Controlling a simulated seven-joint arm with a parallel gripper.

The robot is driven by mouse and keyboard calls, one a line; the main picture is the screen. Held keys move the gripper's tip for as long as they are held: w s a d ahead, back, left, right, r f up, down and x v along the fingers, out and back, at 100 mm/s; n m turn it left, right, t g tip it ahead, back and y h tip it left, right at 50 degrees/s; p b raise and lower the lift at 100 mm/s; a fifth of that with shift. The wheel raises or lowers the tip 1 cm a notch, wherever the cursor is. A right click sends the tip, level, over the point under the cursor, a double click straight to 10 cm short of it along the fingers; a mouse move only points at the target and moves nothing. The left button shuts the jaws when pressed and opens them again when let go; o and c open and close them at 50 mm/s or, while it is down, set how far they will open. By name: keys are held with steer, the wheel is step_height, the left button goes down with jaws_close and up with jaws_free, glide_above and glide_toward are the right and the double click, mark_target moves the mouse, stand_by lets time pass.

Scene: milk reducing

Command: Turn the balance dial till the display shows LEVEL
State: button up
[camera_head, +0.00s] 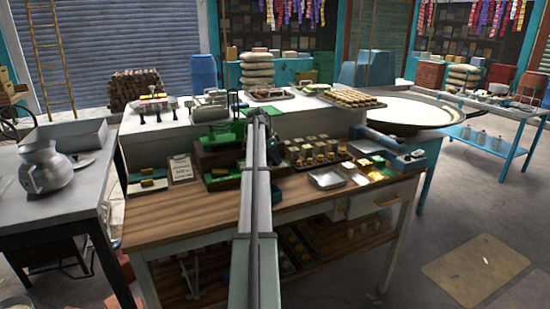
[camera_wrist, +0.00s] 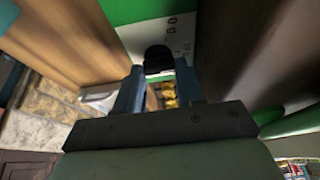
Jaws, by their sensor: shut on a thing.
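In the wrist view my gripper (camera_wrist: 158,75) has its two blue-grey fingers on either side of a dark round knob (camera_wrist: 158,57), which appears to be the balance dial, and is shut on it. The knob sits in front of a white panel (camera_wrist: 183,35) with small dark marks, below a green surface (camera_wrist: 150,10). In the head view my arm reaches across the wooden-topped bench to a green device (camera_head: 222,135), probably the balance. My arm hides the dial and fingertips there. I cannot make out a display or its reading in either view.
A small card (camera_head: 181,169) stands left of the device on the wooden bench (camera_head: 190,222). Several small jars and blocks (camera_head: 318,150) and a silver tray (camera_head: 326,179) lie to its right. A metal jug (camera_head: 45,167) stands on the left table. The bench's front strip is clear.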

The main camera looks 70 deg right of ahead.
stand_by(0.3)
steer(key=o, duration=1)
steer(key=shift+o, duration=0.2)
steer(key=v, duration=1.4)
steer(key=shift+f, duration=0.1)
